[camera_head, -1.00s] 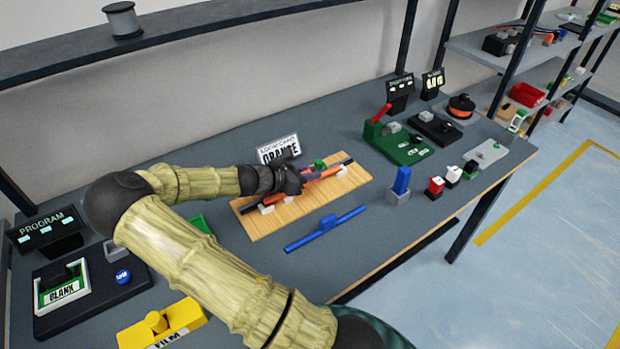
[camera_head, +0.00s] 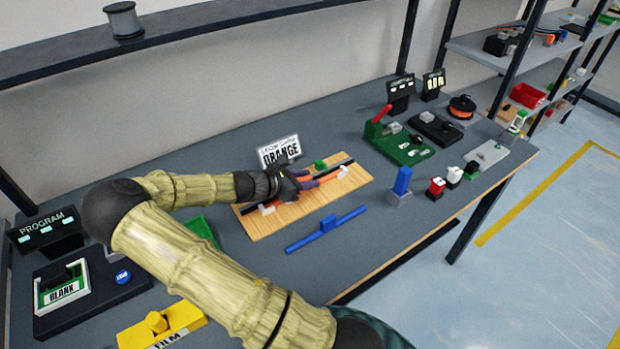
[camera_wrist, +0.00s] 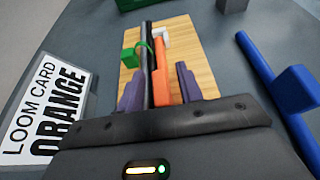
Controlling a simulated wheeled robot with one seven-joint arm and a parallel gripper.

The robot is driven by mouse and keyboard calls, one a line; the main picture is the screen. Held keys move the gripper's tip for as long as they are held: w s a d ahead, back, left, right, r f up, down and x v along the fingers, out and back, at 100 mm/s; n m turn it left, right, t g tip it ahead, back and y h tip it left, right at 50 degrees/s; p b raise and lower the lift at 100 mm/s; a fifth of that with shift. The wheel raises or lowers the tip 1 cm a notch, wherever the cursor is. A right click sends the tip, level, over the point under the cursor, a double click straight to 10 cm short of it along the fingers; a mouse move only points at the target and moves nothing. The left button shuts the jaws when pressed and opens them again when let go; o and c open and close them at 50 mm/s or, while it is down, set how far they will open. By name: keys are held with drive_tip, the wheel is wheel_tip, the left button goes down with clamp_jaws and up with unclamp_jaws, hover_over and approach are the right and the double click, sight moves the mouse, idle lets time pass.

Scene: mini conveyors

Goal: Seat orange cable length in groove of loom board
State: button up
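The wooden loom board (camera_head: 262,226) lies on the bench with white supports and a dark rod (camera_wrist: 147,70) along it. The orange cable length (camera_wrist: 160,84) lies beside the dark rod, with its far end near a white support (camera_wrist: 161,39); it also shows in the head view (camera_head: 326,178). Its exact seating in the groove cannot be told. My gripper (camera_wrist: 159,88) is over the board, its purple fingers apart. The orange cable and dark rod show between them, with a gap at the right finger. My gripper hides the cable's near part.
A green clip (camera_wrist: 131,60) sits beside the dark rod. The loom card (camera_head: 279,151) reading ORANGE stands behind the board. A blue bar (camera_head: 343,219) lies in front of it, near a blue block (camera_head: 402,180). A green machine (camera_head: 398,147) stands to the right.

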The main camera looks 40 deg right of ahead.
wheel_tip(320, 180, up, 4)
hover_over(278, 202)
drive_tip(key=shift+w, duration=0.45)
drive_tip(key=shift+s, duration=0.1)
